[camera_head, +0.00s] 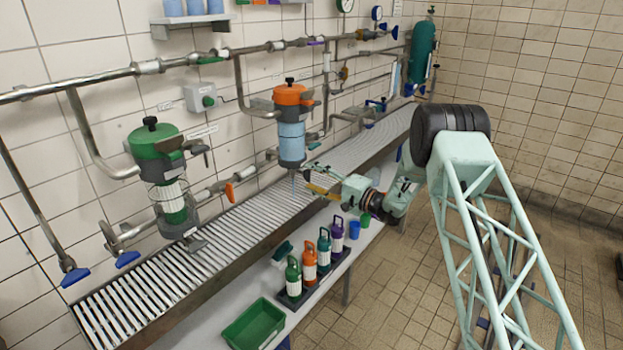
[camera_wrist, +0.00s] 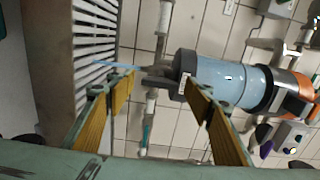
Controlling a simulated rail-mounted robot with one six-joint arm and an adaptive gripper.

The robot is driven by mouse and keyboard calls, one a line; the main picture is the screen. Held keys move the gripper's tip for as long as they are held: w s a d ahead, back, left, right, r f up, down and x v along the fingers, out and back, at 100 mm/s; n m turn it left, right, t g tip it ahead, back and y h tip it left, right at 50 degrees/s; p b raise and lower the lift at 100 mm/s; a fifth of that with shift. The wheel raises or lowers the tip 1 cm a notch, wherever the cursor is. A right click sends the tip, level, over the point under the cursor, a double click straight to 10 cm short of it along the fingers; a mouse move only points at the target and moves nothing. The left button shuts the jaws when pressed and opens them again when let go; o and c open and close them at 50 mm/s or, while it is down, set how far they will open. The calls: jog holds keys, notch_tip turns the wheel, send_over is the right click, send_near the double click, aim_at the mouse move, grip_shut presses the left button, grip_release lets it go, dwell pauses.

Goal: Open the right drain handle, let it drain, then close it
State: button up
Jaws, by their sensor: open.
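The right filter housing, with an orange head (camera_head: 292,95) and a light blue bowl (camera_head: 291,140), hangs over the grated trough. In the wrist view its bowl (camera_wrist: 225,82) lies sideways, with a dark grey drain fitting (camera_wrist: 162,80) at its lower end. A thin light blue stream (camera_wrist: 112,65) runs from that fitting to the grate; it also shows in the head view (camera_head: 293,184). The drain handle is too small to make out clearly. My gripper (camera_head: 313,178) is open, just right of the drain. Its yellow-padded fingers (camera_wrist: 148,92) are apart, with the fitting seen between their tips.
The grated trough (camera_head: 255,215) runs below the pipes. A green-headed filter housing (camera_head: 157,141) hangs at the left, with an orange-handled valve (camera_head: 229,192) between the two housings. A shelf below holds several bottles (camera_head: 310,262) and a green tray (camera_head: 254,325).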

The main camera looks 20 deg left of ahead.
jog(key=v, duration=1.1)
jog(key=shift+d, duration=0.3)
jog(key=shift+s+r, duration=0.1)
jog(key=s+d+r+n+g+h, duration=0.15)
jog(key=s+d+r, duration=0.25)
jog(key=s+r, duration=0.55)
jog(key=s+d+r+n+g+h, duration=0.1)
jog(key=s+d+r+g+h, duration=0.2)
jog(key=s+r, duration=0.6)
jog(key=s+d+r+n+g+h, duration=0.1)
jog(key=s+d+r+n+g, duration=0.1)
jog(key=s+d+r, duration=0.55)
jog(key=s+d+r+t+h, duration=0.1)
jog(key=s+d+h, duration=0.3)
jog(key=s+d, duration=0.7)
jog(key=s+d+r+m+t+h, duration=0.1)
jog(key=s+d+r+t+h, duration=0.1)
jog(key=s+d, duration=0.9)
jog(key=s+d+r+t+h, duration=0.2)
jog(key=s+d+h, duration=0.3)
jog(key=s+d, duration=0.6)
jog(key=s, duration=0.8)
jog(key=shift+d+h+p, duration=0.3)
jog(key=shift+h+p, duration=0.05)
jog(key=shift+s+m, duration=0.1)
jog(key=shift+m, duration=0.15)
